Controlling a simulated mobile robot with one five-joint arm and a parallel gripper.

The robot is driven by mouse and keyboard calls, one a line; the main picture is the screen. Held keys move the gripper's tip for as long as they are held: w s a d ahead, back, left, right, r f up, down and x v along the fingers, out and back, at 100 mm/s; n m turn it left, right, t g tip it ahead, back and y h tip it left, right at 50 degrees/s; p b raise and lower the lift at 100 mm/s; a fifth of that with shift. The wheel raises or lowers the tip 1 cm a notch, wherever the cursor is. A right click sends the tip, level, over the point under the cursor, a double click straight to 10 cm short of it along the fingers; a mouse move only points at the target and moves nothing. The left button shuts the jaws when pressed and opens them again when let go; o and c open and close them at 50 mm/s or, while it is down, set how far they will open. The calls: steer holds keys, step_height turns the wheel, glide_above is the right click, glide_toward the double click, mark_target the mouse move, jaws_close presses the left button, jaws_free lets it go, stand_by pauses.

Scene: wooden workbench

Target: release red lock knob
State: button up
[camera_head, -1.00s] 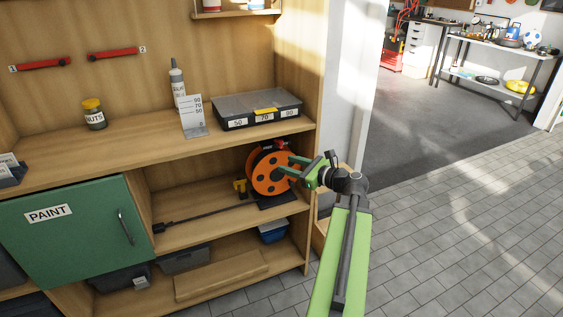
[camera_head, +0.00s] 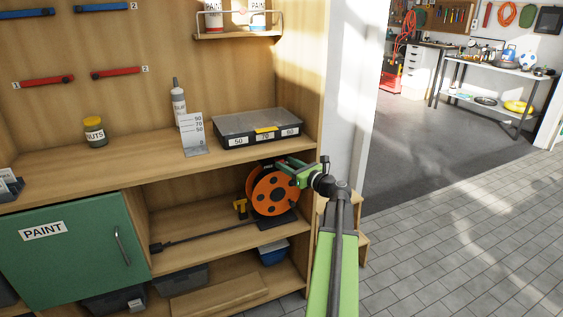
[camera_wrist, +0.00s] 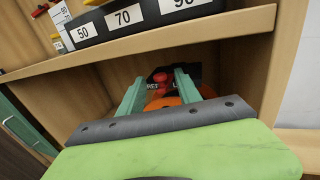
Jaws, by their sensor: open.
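The orange cable reel (camera_head: 274,195) stands on the middle shelf at its right end, and its top shows in the wrist view (camera_wrist: 172,101). The red lock knob (camera_wrist: 160,78) is at the top of the reel in the wrist view, between my two teal fingers. My gripper (camera_wrist: 160,84) is open, with one finger on each side of the knob; I cannot tell whether they touch it. In the head view my gripper (camera_head: 284,164) is at the reel's upper right and hides the knob.
The worktop edge (camera_wrist: 150,42) runs just above my gripper. A black case (camera_head: 257,129) with number labels sits on it. The cabinet's right side panel (camera_wrist: 257,85) is close. A dark cable (camera_head: 205,237) lies along the shelf left of the reel.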

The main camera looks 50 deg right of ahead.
mark_target(283, 162)
steer(key=shift+w+d, duration=0.15)
steer(key=shift+w, duration=1.65)
jaws_close()
